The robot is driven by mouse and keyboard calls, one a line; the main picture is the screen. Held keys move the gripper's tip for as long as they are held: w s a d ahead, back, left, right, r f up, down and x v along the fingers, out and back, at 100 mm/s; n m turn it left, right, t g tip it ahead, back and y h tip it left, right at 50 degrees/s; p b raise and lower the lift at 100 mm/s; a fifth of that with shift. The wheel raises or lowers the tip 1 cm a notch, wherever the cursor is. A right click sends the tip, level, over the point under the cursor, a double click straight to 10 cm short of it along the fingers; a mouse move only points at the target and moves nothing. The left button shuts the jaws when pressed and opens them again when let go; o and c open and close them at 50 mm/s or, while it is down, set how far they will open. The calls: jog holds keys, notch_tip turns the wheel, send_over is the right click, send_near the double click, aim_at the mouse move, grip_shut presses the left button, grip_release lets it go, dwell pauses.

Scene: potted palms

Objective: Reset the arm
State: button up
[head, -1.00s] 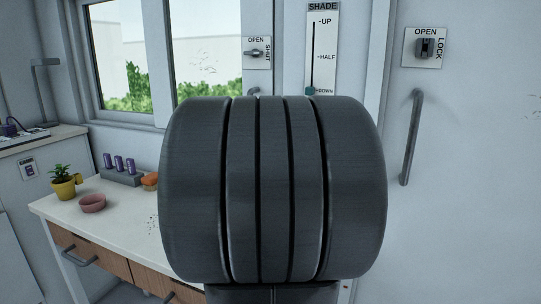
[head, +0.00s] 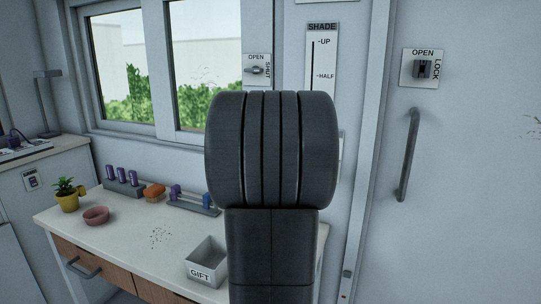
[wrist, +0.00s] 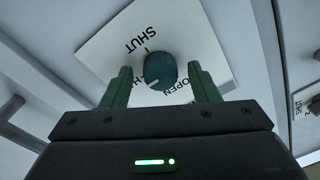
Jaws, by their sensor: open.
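My gripper (wrist: 160,72) shows in the wrist view with its two green fingers apart and nothing held. A round dark green knob (wrist: 160,69) on a white plate (wrist: 110,50) marked SHUT and OPEN appears between the fingertips. I cannot tell how far the knob is beyond them; no contact is clear. In the head view my own dark arm fills the middle, and the gripper is hidden behind it.
A white table (head: 125,240) holds a GIFT box (head: 207,262), a pink bowl (head: 96,215), a potted plant (head: 66,196) and racks with purple pieces. A door handle (head: 408,155), lock plate (head: 422,69) and shade panel (head: 322,50) are on the wall and door.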

jog(key=shift+r+n+p, duration=0.1)
jog(key=shift+n+p, duration=3.25)
jog(key=shift+n, duration=0.75)
